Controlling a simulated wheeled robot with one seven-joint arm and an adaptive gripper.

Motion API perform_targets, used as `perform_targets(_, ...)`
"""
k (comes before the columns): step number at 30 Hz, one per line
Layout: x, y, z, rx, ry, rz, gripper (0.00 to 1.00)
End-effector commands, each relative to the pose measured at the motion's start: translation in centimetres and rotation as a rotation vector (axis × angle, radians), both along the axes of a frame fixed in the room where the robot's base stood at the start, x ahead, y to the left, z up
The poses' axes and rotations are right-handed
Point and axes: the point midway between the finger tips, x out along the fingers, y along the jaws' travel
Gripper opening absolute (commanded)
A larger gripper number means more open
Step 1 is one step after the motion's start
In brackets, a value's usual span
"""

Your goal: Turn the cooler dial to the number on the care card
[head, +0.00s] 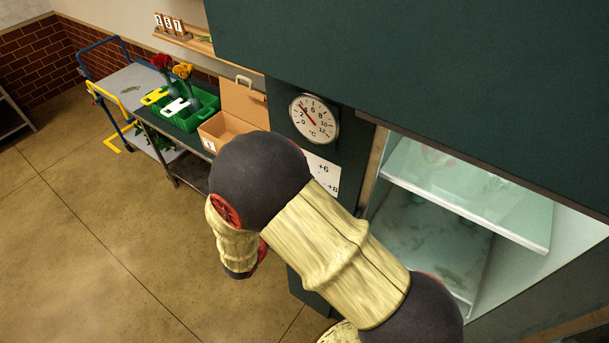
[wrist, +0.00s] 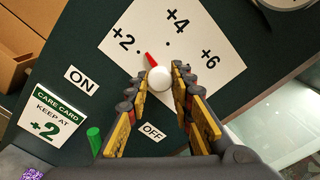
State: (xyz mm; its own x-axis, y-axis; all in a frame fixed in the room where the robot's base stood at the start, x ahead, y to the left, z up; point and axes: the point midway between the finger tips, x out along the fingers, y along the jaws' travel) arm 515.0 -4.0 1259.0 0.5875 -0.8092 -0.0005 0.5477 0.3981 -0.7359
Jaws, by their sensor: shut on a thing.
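In the wrist view the cooler dial is a round white knob (wrist: 159,78) with a red pointer (wrist: 151,60) on a white scale plate (wrist: 208,75). The plate shows +2, +4 and +6. The pointer aims up-left, close to the dot by +2 and slightly to its +4 side. My gripper (wrist: 160,88) has a finger on each side of the knob and is shut on it. The care card (wrist: 52,116) at the left reads "KEEP AT +2". In the head view my arm hides the knob; part of the scale plate (head: 322,172) shows +6 and +8.
Glass shelves (head: 470,200) are at right, a cardboard box (head: 238,105) and green crate (head: 190,108) at left.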

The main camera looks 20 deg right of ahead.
Motion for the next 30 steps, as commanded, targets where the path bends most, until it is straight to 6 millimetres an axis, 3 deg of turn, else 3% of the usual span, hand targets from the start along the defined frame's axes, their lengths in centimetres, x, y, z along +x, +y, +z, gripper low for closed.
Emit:
perform_targets(12,0.04,0.03,0.20,-0.120,0.165,0.001,0.00)
perform_targets(29,0.05,0.05,0.02,-0.140,0.190,0.002,0.00)
perform_targets(30,0.04,0.04,0.03,-0.139,0.191,0.001,0.23)
